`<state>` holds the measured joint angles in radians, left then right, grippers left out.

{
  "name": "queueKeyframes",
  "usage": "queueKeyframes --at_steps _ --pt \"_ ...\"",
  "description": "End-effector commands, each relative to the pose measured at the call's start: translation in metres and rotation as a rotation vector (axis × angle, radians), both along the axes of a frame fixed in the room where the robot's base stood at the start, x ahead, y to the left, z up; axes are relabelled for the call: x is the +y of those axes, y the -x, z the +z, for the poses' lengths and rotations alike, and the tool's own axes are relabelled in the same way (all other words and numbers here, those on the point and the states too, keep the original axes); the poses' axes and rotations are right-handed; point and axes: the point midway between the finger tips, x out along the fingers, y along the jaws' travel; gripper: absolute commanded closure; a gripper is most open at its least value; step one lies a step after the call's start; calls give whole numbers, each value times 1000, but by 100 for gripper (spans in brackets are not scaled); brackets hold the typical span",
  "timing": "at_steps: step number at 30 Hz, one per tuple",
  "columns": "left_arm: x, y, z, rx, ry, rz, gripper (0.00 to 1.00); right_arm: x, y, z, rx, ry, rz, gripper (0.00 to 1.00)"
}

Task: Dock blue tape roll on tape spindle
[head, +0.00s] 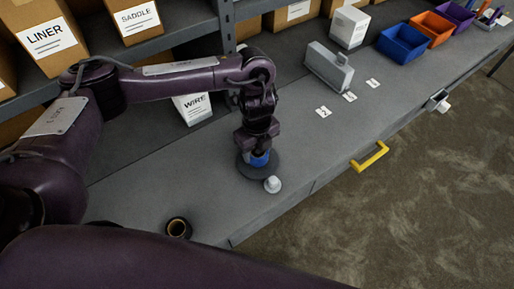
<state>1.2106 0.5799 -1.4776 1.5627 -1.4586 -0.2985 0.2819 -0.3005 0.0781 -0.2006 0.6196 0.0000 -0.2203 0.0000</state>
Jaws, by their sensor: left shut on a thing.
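The blue tape roll (260,159) is small in the head view, just under my left gripper (258,148). My left gripper points down and is shut on the roll; the fingers hide much of it. A dark round base (249,172), which looks like the tape spindle's, lies on the grey bench right below the roll. No post shows, so I cannot tell whether the roll is around it, or touches the base or hangs just above. My right gripper is not in view.
A white knob-like piece (272,185) sits at the base's front edge. A black roll (178,228) lies nearer on the bench (215,205). A WIRE box (193,107) stands behind my left arm. A grey metal block (328,66), numbered cards and coloured bins (403,43) lie farther right.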

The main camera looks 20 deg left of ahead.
Motion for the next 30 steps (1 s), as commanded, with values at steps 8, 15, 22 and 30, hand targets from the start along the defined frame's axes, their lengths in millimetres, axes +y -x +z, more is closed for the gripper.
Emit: queueKeyframes --at_steps 8,15,22,30 --pt "0 0 -7 -1 1 0 73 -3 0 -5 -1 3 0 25" --pt "0 0 -9 -1 1 0 41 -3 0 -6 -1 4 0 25" --pt "0 0 -9 0 0 0 41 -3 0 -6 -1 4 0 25" --pt "0 0 11 0 0 0 41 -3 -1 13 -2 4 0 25"
